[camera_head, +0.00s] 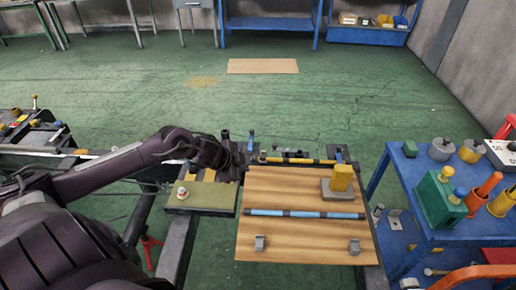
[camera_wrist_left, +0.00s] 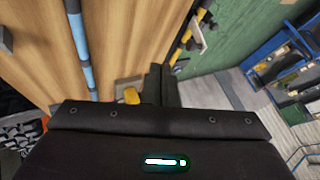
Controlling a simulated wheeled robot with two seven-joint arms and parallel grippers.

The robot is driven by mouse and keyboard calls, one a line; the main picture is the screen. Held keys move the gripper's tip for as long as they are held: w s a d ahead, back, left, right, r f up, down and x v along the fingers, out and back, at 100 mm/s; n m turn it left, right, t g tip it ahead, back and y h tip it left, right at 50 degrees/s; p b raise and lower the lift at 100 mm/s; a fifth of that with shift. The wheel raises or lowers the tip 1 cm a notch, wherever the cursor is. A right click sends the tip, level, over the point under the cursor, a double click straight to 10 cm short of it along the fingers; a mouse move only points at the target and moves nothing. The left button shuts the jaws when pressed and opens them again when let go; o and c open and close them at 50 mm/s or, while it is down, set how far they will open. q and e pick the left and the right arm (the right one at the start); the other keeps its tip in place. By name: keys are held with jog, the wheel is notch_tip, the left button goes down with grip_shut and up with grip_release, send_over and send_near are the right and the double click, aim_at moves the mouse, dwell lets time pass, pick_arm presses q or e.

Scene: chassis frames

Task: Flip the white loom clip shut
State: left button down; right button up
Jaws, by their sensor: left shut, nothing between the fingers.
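My left gripper (camera_head: 238,170) reaches in from the left, at the upper left corner of the wooden board (camera_head: 290,240). Its fingers are shut and empty in the left wrist view (camera_wrist_left: 160,85). A small pale piece (camera_wrist_left: 197,32), perhaps the white loom clip, sticks out beside a dark, yellow-banded loom (camera_wrist_left: 183,42), apart from the fingers. I cannot tell whether it is open or shut. In the head view the yellow-and-black loom (camera_head: 290,160) runs along the board's far edge; the clip cannot be made out there. My right gripper is not in view.
A blue-and-black rod (camera_head: 305,213) lies across the board. A yellow block on a grey base (camera_head: 340,185) stands at right, with two grey brackets near the front. A blue cart (camera_head: 430,225) with tools stands at right.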

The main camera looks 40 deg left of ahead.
aim_at(263, 160)
pick_arm(q)
jog(key=x, duration=0.9)
jog(key=shift+w, duration=0.25)
jog(key=w, duration=0.1)
jog(key=w+a, duration=0.1)
jog(key=shift+w+a+r, duration=0.1)
jog(key=shift+w+a, duration=0.05)
jog(key=shift+w, duration=0.25)
jog(key=shift+w+a, duration=0.25)
jog(key=shift+w, duration=0.15)
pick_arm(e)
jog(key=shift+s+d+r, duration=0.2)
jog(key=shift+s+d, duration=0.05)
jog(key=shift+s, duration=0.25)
pick_arm(q)
jog(key=shift+r+p, duration=0.1)
jog(key=shift+p, duration=0.2)
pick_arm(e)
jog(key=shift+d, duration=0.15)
